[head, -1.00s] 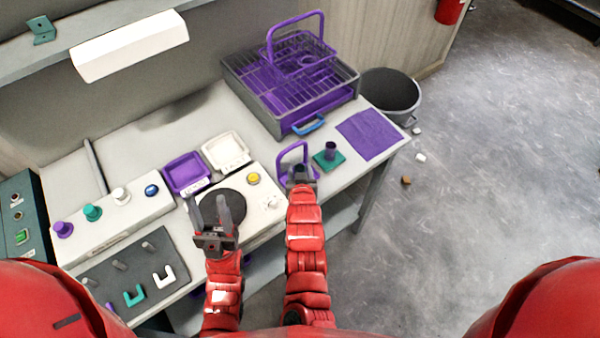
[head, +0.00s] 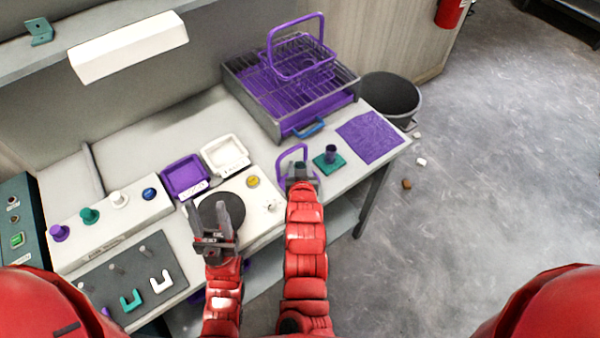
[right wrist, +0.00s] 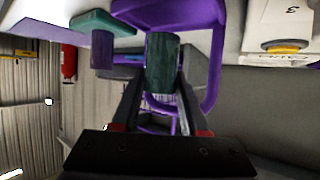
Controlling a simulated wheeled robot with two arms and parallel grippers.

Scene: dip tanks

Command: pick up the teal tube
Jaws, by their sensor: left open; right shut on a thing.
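The teal tube (right wrist: 162,62) is a dark teal cylinder between the two fingers of my right gripper (right wrist: 158,90) in the right wrist view. The fingers are shut on its sides. In the head view my right gripper (head: 301,173) is low at the purple stand with a tall loop handle (head: 281,163), and mostly hides the tube. I cannot tell whether the tube still touches the stand. My left gripper (head: 215,210) is open and empty above the black round plate (head: 228,221).
Just right of my right gripper, a purple tube (head: 330,152) stands on a teal base (head: 337,167). A purple mat (head: 370,137) lies beyond it. A grey rack with a purple basket (head: 262,108) is behind. Purple (head: 184,177) and white (head: 226,155) trays lie left.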

